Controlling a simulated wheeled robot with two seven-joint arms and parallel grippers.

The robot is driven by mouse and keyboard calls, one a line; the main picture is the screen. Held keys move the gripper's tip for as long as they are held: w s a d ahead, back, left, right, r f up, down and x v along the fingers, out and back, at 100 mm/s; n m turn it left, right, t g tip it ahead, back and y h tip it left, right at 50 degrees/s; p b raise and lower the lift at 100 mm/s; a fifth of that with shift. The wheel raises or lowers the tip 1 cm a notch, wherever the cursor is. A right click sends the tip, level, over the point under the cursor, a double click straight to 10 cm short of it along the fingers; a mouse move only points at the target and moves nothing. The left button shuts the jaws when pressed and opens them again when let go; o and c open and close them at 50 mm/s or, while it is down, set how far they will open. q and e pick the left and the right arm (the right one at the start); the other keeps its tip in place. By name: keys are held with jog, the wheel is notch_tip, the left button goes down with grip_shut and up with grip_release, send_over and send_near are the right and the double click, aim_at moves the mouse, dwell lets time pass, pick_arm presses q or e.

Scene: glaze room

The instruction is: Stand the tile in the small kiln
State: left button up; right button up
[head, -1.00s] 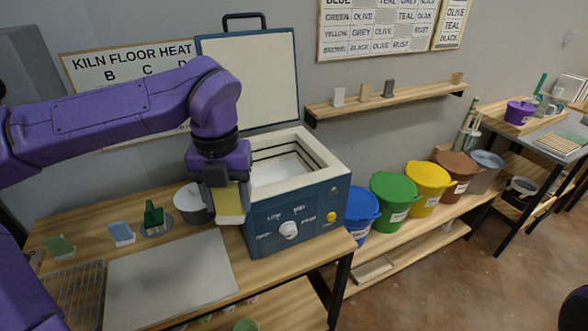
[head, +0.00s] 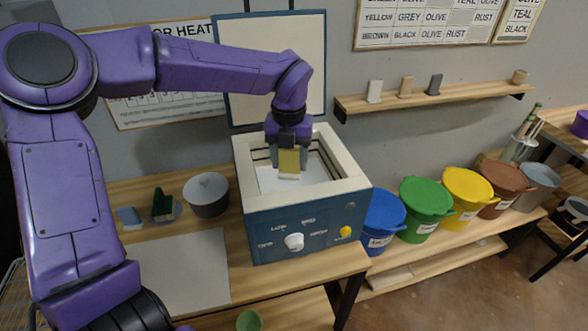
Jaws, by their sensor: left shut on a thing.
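The small kiln (head: 305,232) is a blue box with a pale rim, standing on the wooden table with its lid (head: 272,60) raised behind it. Its chamber is open at the top and has a white floor. My left gripper (head: 288,155) is over the kiln opening, pointing down, shut on a yellow tile (head: 289,163) with a pale lower edge. The tile hangs upright inside the outline of the opening. I cannot tell whether its lower edge touches the kiln floor. My right gripper is not in view.
A grey board (head: 180,272) lies in front. Blue (head: 382,221), green and yellow buckets stand right, below a wall shelf (head: 430,99).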

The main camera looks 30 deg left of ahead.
pick_arm(q)
jog(key=w+f, duration=0.2)
jog(key=w+a+f, duration=0.1)
jog(key=w, duration=0.1)
jog(key=shift+a+f+p, duration=0.1)
jog(key=shift+f+p, duration=0.25)
jog(key=f, duration=0.2)
jog(key=shift+s+f+p, duration=0.25)
jog(key=shift+f+p, duration=0.1)
jog(key=shift+p, duration=0.05)
jog(key=shift+f, duration=0.35)
jog(key=shift+w+f, duration=0.2)
jog(key=shift+w, duration=0.1)
jog(key=o, duration=0.8)
jog(key=shift+a, duration=0.1)
jog(key=shift+o, duration=1.3)
jog(key=shift+s+r, duration=0.1)
jog(key=shift+s, duration=0.1)
jog(key=shift+w+r, duration=0.15)
jog(key=shift+r, duration=0.15)
notch_tip(320, 180, up, 11)
jog(key=b, duration=0.2)
jog(key=shift+r, duration=0.2)
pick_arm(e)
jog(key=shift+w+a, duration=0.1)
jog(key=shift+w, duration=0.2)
